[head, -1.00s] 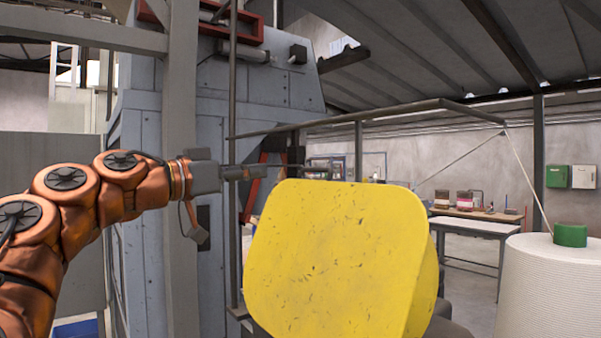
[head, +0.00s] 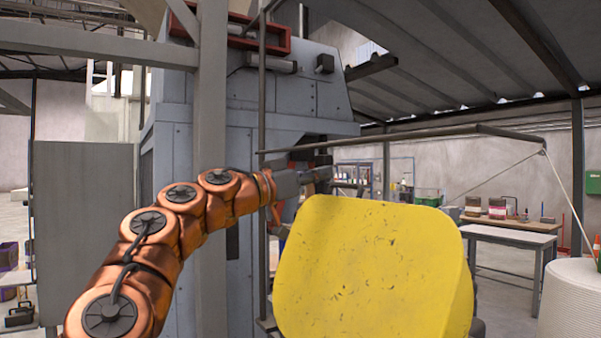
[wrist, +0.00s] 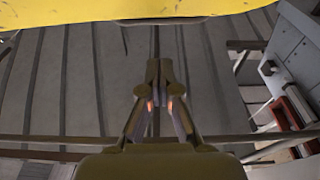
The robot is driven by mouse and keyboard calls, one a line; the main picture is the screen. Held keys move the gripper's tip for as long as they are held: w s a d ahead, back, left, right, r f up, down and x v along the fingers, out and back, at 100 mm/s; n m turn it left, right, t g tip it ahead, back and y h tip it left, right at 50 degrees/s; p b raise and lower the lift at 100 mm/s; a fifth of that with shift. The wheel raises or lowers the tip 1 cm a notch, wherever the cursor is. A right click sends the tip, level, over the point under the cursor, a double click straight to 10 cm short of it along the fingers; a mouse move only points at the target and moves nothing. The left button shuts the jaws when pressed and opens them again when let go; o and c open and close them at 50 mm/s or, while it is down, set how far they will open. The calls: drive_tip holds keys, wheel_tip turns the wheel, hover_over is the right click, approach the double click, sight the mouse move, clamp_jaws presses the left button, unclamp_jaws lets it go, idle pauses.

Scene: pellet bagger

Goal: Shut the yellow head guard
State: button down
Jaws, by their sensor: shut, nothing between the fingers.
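The yellow head guard (head: 370,268) is a large rounded, scuffed panel in the lower middle of the head view. Its edge (wrist: 120,8) also crosses the top of the wrist view. My gripper (head: 328,174) is at the upper left of the guard in the head view, just above its top edge. The gripper also shows in the wrist view (wrist: 157,68), with its fingertips together and nothing between them. A gap shows between the fingertips and the guard's edge in the wrist view. I cannot tell whether the gripper touches the guard elsewhere. What lies behind the guard is hidden.
A grey machine housing (head: 250,105) and a grey post (head: 211,130) stand behind my arm. A thin horizontal bar (head: 400,139) runs above the guard. A white roll (head: 580,300) stands at the lower right. A workbench (head: 505,236) stands behind, with open floor around it.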

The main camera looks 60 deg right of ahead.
sight(333, 184)
drive_tip(key=shift+s+d+f+p, duration=0.1)
drive_tip(key=shift+s+d+f, duration=0.2)
drive_tip(key=shift+d, duration=0.2)
drive_tip(key=shift+s+d+f+p, duration=0.15)
drive_tip(key=shift+s+d+f, duration=0.1)
drive_tip(key=shift+d+f, duration=0.2)
drive_tip(key=shift+s+d+f+p, duration=0.1)
drive_tip(key=shift+s+d+f, duration=0.2)
drive_tip(key=shift+d, duration=0.25)
